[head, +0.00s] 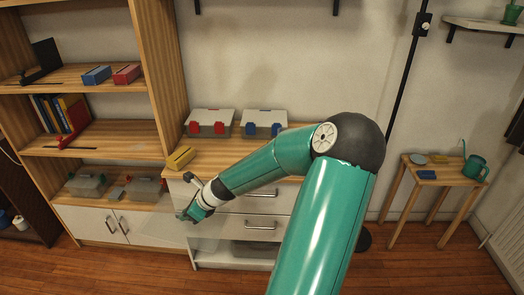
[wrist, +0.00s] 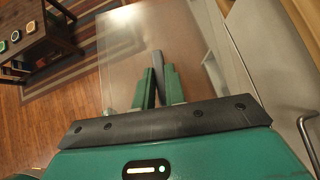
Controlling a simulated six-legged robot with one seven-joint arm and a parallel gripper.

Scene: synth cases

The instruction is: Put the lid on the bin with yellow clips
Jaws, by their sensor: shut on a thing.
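My gripper (head: 186,215) is in front of the cabinet's left side, low and clear of the shelves. In the wrist view its fingers (wrist: 156,78) are closed on a clear, see-through panel, which looks like the lid (wrist: 125,42). The lid also shows faintly in the head view (head: 150,224), reaching left from the fingers. I cannot make out a bin with yellow clips. A small yellow box (head: 180,158) lies on the cabinet top's left end. A grey bin-like thing (head: 255,249) sits in the low opening of the drawer cabinet, its clips not visible.
Bins with red clips (head: 209,122) and blue clips (head: 264,122) stand lidded on the cabinet top. Two more bins, one with green clips (head: 87,185) and one with red (head: 145,190), are on the low shelf. A small table (head: 445,172) stands right. Floor in front is clear.

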